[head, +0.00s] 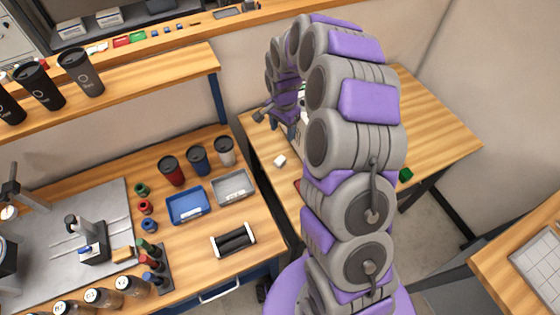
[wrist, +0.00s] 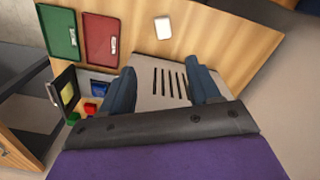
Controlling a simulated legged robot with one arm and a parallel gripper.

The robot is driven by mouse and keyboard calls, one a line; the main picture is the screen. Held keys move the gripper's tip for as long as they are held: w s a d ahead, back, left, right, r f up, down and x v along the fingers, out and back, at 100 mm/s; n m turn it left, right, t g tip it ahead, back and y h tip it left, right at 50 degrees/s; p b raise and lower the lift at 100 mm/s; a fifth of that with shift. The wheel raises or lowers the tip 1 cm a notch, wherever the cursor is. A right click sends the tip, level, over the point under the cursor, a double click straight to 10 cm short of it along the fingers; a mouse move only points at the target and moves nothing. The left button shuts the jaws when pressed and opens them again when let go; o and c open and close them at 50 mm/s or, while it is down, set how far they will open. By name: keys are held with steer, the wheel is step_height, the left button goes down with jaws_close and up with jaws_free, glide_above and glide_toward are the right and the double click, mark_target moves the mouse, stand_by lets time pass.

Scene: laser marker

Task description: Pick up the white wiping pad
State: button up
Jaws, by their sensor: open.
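The white wiping pad (wrist: 163,28) lies on the wooden table near the top middle of the wrist view. In the head view a small white block (head: 280,160), which looks like the same pad, lies on the right-hand table, left of my arm. My gripper (wrist: 161,70) is open and empty, its two dark blue fingers wide apart. The pad is beyond the fingertips and apart from them. A light grey slotted panel (wrist: 170,88) shows below and between the fingers. In the head view the gripper is small and partly hidden by the arm.
In the wrist view a green tray (wrist: 58,32) and a red tray (wrist: 100,40) lie left of the pad. An open case (wrist: 64,88) and small coloured blocks are at lower left. In the head view the left bench holds cups, a blue tray (head: 188,205) and a grey tray (head: 233,188).

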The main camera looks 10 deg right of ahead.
steer(key=b, duration=0.2)
glide_above(280, 159)
steer(key=f, duration=1.2)
steer(key=shift+s+d+f, duration=0.2)
steer(key=shift+s+d, duration=0.05)
steer(key=shift+d, duration=0.1)
steer(key=shift+w+a+f+b, duration=0.1)
steer(key=shift+a+f+b, duration=0.1)
steer(key=shift+f, duration=0.7)
steer(key=shift+w+a+f+b, duration=0.1)
steer(key=shift+f+b, duration=0.1)
steer(key=shift+f, duration=0.65)
steer(key=shift+a+f+b, duration=0.1)
steer(key=shift+f+b, duration=0.1)
steer(key=shift+f, duration=0.7)
jaws_close()
steer(key=shift+r, duration=0.5)
steer(key=r, duration=0.1)
steer(key=r+p, duration=0.1)
steer(key=r, duration=0.1)
steer(key=shift+s, duration=0.3)
steer(key=s, duration=0.5)
steer(key=s+p, duration=0.1)
steer(key=s, duration=0.4)
steer(key=s+r, duration=0.1)
steer(key=s, duration=0.4)
steer(key=shift+s+a+p, duration=0.1)
steer(key=shift+s+p, duration=0.2)
steer(key=shift+p, duration=0.1)
